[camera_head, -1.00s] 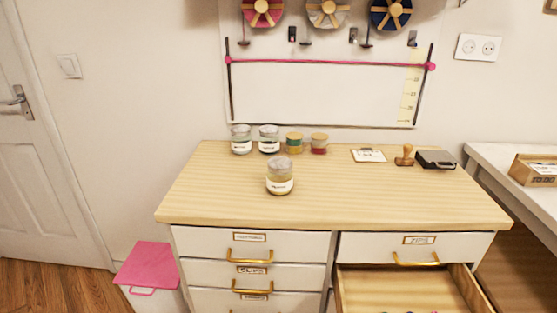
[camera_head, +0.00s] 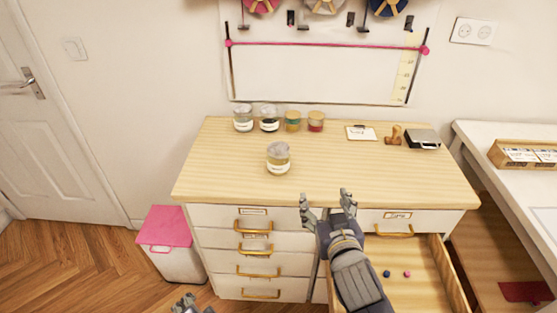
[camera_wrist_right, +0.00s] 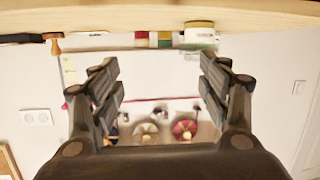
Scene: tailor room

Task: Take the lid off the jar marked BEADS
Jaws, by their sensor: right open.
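A glass jar (camera_head: 278,160) with a whitish lid and a white label stands upright alone near the middle of the dresser top. Two similar lidded jars (camera_head: 243,118) (camera_head: 269,118) stand at the back left. The label lettering is too small to read, so I cannot tell which one says BEADS. My right gripper (camera_head: 326,203) is open and empty at the dresser's front edge, in front of the lone jar and to its right, apart from it. In the right wrist view its fingers (camera_wrist_right: 160,85) are spread, with nothing between them. A bit of my left gripper (camera_head: 186,304) shows at the bottom edge.
Two small coloured jars (camera_head: 292,121) (camera_head: 316,121), a clipboard (camera_head: 361,133), a wooden stamp (camera_head: 394,135) and a dark-based box (camera_head: 423,139) line the back. An open drawer (camera_head: 435,285) holds small beads. A pink-lidded bin (camera_head: 166,228) stands left. The dresser's front left top is clear.

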